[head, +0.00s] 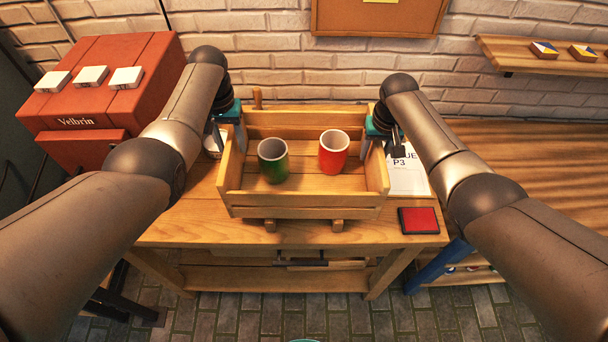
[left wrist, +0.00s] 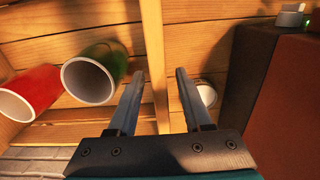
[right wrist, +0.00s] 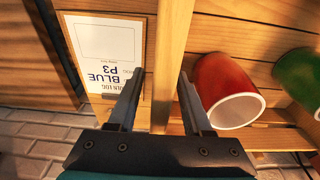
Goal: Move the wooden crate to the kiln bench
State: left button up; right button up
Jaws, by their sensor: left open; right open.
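The wooden crate (head: 300,212) stands on a wooden bench, raised on small feet. A green cup (head: 273,160) and a red cup (head: 334,151) stand upright inside it. My left gripper (head: 228,138) is at the crate's left end wall; in the left wrist view the open fingers (left wrist: 158,100) lie on either side of the wall (left wrist: 153,60). My right gripper (head: 378,145) is at the right end wall; in the right wrist view its open fingers (right wrist: 158,100) straddle that wall (right wrist: 172,60). I cannot tell whether the fingers touch the wood. The kiln bench cannot be made out for certain.
A red box marked Velbrin (head: 100,90) stands at the left. A white cup (left wrist: 206,94) is just outside the crate's left end. A card reading BLUE P3 (head: 408,178) and a red pad (head: 419,220) lie to the right. A wall shelf (head: 530,58) is at the upper right.

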pick_arm(q)
notch_tip(320, 180, up, 10)
jog(key=shift+f, duration=0.25)
jog(key=shift+r, duration=0.35)
pick_arm(e)
jog(key=shift+r, duration=0.1)
jog(key=r, duration=0.4)
jog(key=s+r, duration=0.1)
jog(key=r, duration=0.2)
jog(key=s+r, duration=0.1)
jog(key=r, duration=0.3)
jog(key=shift+r, duration=0.35)
pick_arm(q)
jog(key=shift+s, duration=0.1)
